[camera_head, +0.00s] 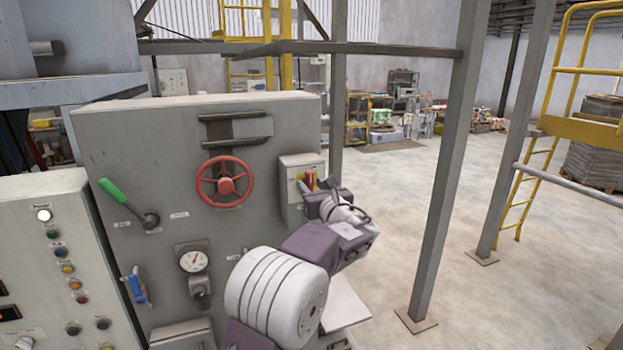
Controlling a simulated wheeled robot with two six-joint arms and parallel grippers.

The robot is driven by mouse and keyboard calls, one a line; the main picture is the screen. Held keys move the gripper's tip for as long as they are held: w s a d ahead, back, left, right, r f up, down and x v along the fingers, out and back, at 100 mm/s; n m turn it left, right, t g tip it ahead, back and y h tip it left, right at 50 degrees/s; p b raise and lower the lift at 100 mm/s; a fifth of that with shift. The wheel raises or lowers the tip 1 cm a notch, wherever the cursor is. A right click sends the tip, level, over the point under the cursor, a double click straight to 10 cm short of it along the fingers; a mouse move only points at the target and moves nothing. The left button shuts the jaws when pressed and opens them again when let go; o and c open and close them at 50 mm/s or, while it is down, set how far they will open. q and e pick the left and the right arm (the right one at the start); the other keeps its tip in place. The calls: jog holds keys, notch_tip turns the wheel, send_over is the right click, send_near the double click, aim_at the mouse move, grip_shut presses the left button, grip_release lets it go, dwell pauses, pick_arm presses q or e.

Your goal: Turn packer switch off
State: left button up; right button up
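The packer switch (308,179) is a red handle on a yellow plate, on the front of a small grey box (291,163) at the right side of the grey machine panel. My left gripper (318,188) is right in front of it, at the end of the white and purple arm that reaches up from the bottom of the view. Its dark fingertips are close to the red handle and overlap it in the picture. I cannot tell whether they touch it or how far apart they are. The lower part of the switch is partly hidden. My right gripper is not in view.
The grey panel (130,130) also carries a red handwheel (225,182), a green-handled lever (124,198), a gauge (193,261) and a blue-handled valve (136,284). A button console (45,240) stands at left. A steel post (447,180) stands right of my arm, with open floor beyond.

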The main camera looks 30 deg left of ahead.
pick_arm(q)
jog(key=shift+w+a, duration=0.1)
jog(key=shift+w, duration=0.05)
grip_shut()
jog(key=shift+f+n+b, duration=0.15)
jog(key=shift+n+b, duration=0.35)
jog(key=shift+b, duration=0.4)
jog(key=n+b, duration=0.5)
jog(key=b, duration=0.2)
jog(key=n+b, duration=0.3)
jog(key=shift+s+a+f+n, duration=0.15)
jog(key=shift+s+n, duration=0.15)
jog(key=shift+s, duration=0.05)
jog(key=shift+s+a+n+b, duration=0.1)
jog(key=shift+n+b, duration=2.85)
jog(key=shift+n, duration=1.45)
